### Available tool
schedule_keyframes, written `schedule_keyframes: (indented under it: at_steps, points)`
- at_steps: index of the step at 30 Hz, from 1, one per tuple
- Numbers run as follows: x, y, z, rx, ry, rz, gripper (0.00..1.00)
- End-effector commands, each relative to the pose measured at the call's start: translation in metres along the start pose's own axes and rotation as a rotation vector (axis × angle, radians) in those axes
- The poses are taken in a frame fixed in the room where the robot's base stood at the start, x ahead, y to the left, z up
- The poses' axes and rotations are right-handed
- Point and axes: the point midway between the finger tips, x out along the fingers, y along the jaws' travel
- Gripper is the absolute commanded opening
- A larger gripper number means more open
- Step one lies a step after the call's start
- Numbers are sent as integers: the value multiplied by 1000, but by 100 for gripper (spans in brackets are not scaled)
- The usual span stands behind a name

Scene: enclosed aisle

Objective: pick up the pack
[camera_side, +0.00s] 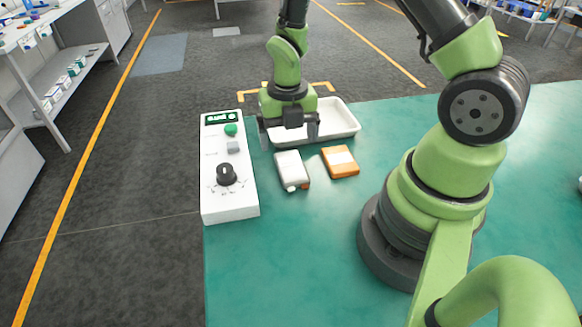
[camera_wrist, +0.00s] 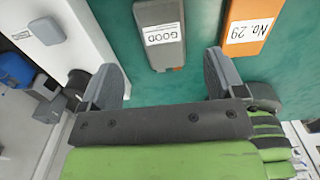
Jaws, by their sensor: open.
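Two packs lie flat on the green table. The pale grey pack (camera_side: 291,169) has a label reading "GOOD" in the wrist view (camera_wrist: 161,14). The orange pack (camera_side: 340,160) lies to its right; its label reads "No. 29" in the wrist view (camera_wrist: 262,14). My gripper (camera_side: 290,138) is open and empty, just beyond the grey pack in the side view. In the wrist view my gripper (camera_wrist: 162,62) has its fingers apart, with the grey pack ahead of the gap between them.
A white control box (camera_side: 229,205) with a green button, a grey button and a black knob stands left of the packs, close to my left finger. A shallow white tray (camera_side: 345,130) sits behind my gripper. The green table (camera_side: 280,260) is clear in front of the packs.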

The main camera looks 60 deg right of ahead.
Motion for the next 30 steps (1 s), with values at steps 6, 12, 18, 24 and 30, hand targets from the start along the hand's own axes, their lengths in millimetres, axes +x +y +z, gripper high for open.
schedule_keyframes:
  at_steps: [6,12,18,24,30]
  points:
    - [17,-1,-1,1,1,-1,88]
    - [46,-4,-7,2,4,-3,88]
    - [64,-4,-5,3,-1,-1,88]
    - [65,-3,-5,3,-3,0,88]
    - [65,-4,-5,3,-3,0,52]
